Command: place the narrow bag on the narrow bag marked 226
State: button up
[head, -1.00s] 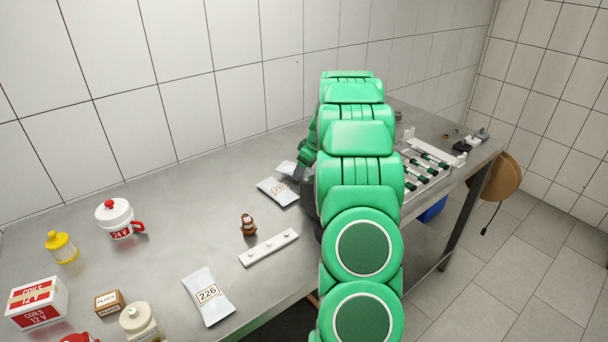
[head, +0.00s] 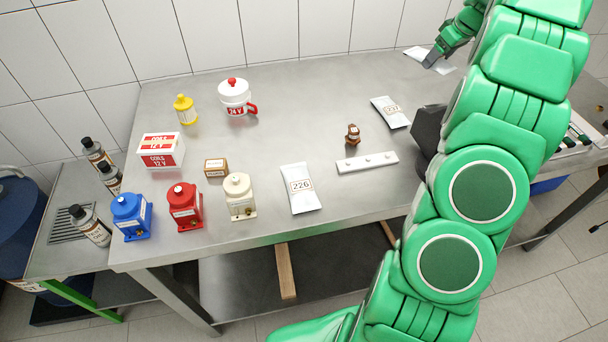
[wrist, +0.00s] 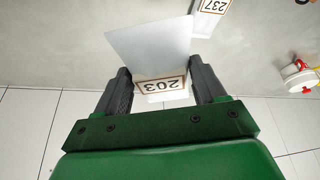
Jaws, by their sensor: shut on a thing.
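My gripper (wrist: 162,68) is shut on a narrow pale bag (wrist: 150,42) marked 203, with one dark finger at each side. In the head view my gripper (head: 437,58) and the held bag (head: 420,54) are at the upper right, near the wall; the bag's height above the table is hard to tell. The narrow bag marked 226 (head: 300,188) lies flat near the table's front edge, left of my arm, with nothing on it. It does not show in the wrist view.
A bag marked 237 (head: 390,112) lies between them. A white strip (head: 367,162) and small brown object (head: 353,134) lie right of bag 226. A cream container (head: 239,197) stands left of it. A lidded mug (head: 235,97) and coils box (head: 161,150) stand farther left.

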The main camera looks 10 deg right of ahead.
notch_tip(320, 180, up, 5)
jog(key=shift+s+a+r+n, duration=0.2)
jog(key=shift+s+a, duration=0.2)
jog(key=shift+a, duration=0.25)
jog(key=shift+s+a+r+n, duration=0.1)
jog(key=shift+s+a+r, duration=0.1)
jog(key=shift+s+a, duration=0.3)
jog(key=s+a+n+g+y, duration=0.15)
jog(key=s+a+n, duration=0.55)
jog(key=s+a, duration=1.15)
jog(key=s+a+n+g+y, duration=0.1)
jog(key=s+a+n+g, duration=0.35)
jog(key=s+a, duration=1.35)
jog(key=n+t, duration=0.2)
send_over(305, 180)
jog(key=s+d, duration=0.1)
jog(key=s, duration=0.1)
jog(key=shift+m, duration=0.25)
notch_tip(305, 180, down, 14)
jog(key=shift+d+r, duration=0.1)
jog(key=shift+d, duration=0.05)
jog(key=shift+w+f, duration=0.85)
jog(key=shift+f, duration=0.1)
jog(key=shift+w+f, duration=0.1)
jog(key=shift+f, duration=1.5)
jog(key=shift+f, duration=0.15)
